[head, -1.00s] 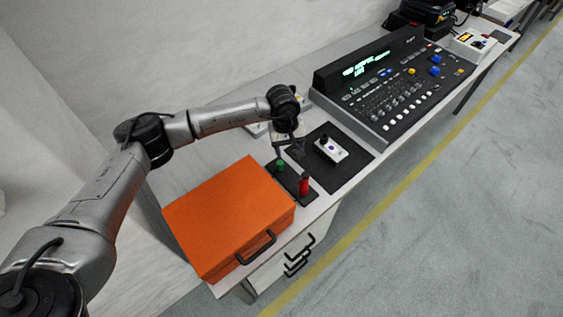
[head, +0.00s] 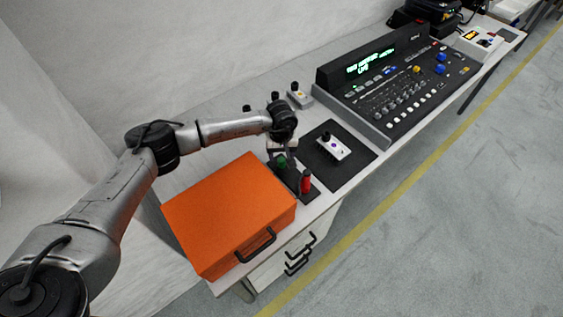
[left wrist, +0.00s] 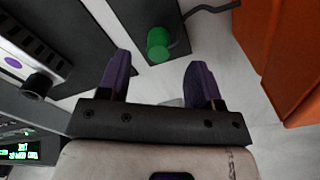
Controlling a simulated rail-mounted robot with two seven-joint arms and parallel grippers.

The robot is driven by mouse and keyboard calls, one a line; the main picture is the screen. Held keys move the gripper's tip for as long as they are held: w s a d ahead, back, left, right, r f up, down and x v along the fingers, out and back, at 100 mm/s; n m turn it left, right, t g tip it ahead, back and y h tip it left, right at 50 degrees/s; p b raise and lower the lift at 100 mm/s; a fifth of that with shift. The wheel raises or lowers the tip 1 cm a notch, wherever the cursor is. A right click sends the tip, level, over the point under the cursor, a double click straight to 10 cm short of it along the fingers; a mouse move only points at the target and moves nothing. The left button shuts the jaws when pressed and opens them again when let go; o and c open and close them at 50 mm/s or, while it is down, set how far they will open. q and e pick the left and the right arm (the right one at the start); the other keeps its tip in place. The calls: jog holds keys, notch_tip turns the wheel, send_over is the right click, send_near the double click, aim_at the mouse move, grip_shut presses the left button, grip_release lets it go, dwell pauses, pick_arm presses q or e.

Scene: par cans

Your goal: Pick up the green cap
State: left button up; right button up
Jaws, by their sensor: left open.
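The green cap (head: 282,161) sits on a small black holder (head: 287,178) next to the orange case. In the left wrist view the green cap (left wrist: 158,44) is a short cylinder beyond and between the two purple fingertips. My left gripper (head: 281,152) is just behind the cap in the head view. In the left wrist view my left gripper (left wrist: 158,72) is open and empty, with a gap between it and the cap. A red cap (head: 305,182) stands at the front end of the same holder. My right gripper is in neither view.
An orange case (head: 228,215) stands left of the holder; its side also shows in the left wrist view (left wrist: 290,60). A dark mat with a small white box (head: 333,148) lies right of it. A lighting console (head: 400,95) stands farther right.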

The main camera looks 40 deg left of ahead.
aim_at(282, 160)
pick_arm(q)
jog(key=shift+w+f, duration=0.1)
jog(key=shift+f, duration=2.15)
jog(key=c, duration=1)
jog(key=shift+r, duration=0.1)
